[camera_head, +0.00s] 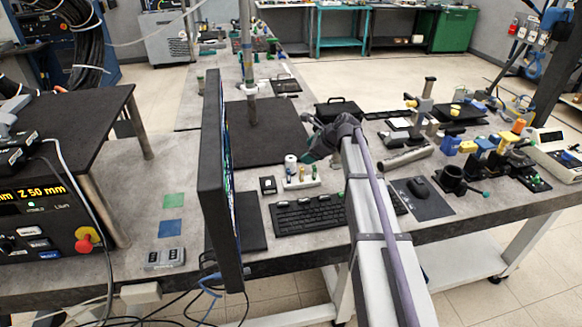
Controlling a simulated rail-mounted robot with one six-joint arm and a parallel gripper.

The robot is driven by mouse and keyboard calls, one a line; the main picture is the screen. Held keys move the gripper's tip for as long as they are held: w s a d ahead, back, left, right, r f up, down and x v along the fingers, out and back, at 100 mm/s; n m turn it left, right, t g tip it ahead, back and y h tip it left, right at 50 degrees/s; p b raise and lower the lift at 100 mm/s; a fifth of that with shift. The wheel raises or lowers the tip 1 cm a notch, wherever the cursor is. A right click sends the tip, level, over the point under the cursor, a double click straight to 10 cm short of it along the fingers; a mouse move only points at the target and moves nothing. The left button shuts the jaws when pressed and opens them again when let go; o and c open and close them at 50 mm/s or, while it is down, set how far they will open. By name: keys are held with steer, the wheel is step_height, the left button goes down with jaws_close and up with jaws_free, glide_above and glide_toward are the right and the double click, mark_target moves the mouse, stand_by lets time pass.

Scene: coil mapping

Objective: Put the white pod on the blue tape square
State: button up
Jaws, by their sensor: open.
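The blue tape square (171,228) lies bare on the grey bench at the left, just in front of a green square (173,200). A small white upright piece with a greenish top (290,166) stands on a white holder (302,183) behind the keyboard. It may be the white pod, but it is too small to be sure. My gripper (311,157), at the dark end of my arm, is just behind and right of this piece. It is open and seems empty; its fingertips are hard to make out.
A thin upright monitor (212,175) stands between the tape squares and the holder. A keyboard (308,214) lies in front of the holder. A grey switch box (165,258) sits near the blue square. Clamps and a mouse (419,187) crowd the right.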

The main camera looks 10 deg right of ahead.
mark_target(291, 158)
steer(key=w+a+f+m+b, duration=0.1)
steer(key=m+b, duration=0.1)
steer(key=w+a+f+m+b, duration=0.1)
steer(key=w+f+m+b, duration=0.1)
steer(key=shift+a+f+t, duration=0.25)
steer(key=shift+a+t, duration=0.05)
steer(key=shift+a, duration=0.05)
steer(key=shift+w+a+f, duration=0.15)
steer(key=shift+w+a, duration=0.05)
steer(key=shift+a, duration=0.05)
steer(key=b+x, duration=0.4)
steer(key=x, duration=0.1)
steer(key=shift+w+d, duration=0.1)
steer(key=shift+w, duration=0.05)
steer(key=c, duration=1.2)
steer(key=shift+o, duration=0.2)
step_height(291, 158, up, 10)
steer(key=p, duration=1)
